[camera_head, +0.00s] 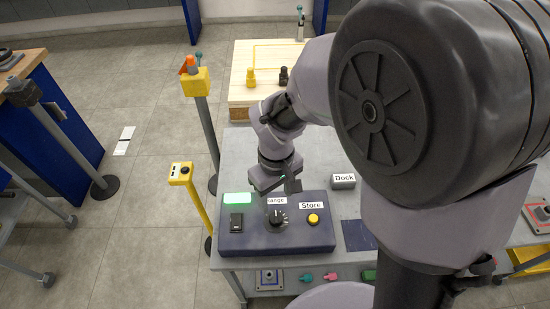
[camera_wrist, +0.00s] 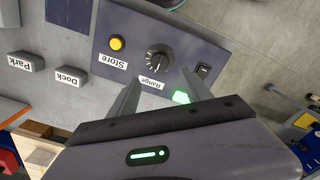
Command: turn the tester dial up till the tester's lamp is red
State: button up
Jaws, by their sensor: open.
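The tester (camera_head: 300,235) is a dark blue box on the grey table. Its black dial (camera_head: 277,217), labelled "Range", sits in the middle of the top and also shows in the wrist view (camera_wrist: 159,59). The tester's lamp (camera_head: 238,198) is a lit green panel at the left; in the wrist view (camera_wrist: 181,96) it is partly hidden by a finger. My gripper (camera_head: 277,184) is above the tester's back edge, apart from the dial. In the wrist view my gripper (camera_wrist: 161,76) has its two fingers spread, with nothing between them.
A yellow button (camera_head: 313,218) labelled "Store" is right of the dial, and a black rocker switch (camera_head: 236,222) is left of it. A "Dock" block (camera_head: 343,181) stands behind the tester. A yellow post (camera_head: 182,172) stands left of the table. My arm hides much of the right side.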

aim_at(276, 217)
notch_tip(276, 217, down, 10)
jog(key=b, duration=0.3)
jog(key=shift+c, duration=0.4)
grip_shut()
jog(key=m+b, duration=0.1)
jog(key=m, duration=0.4)
jog(key=shift+o, duration=0.4)
grip_release()
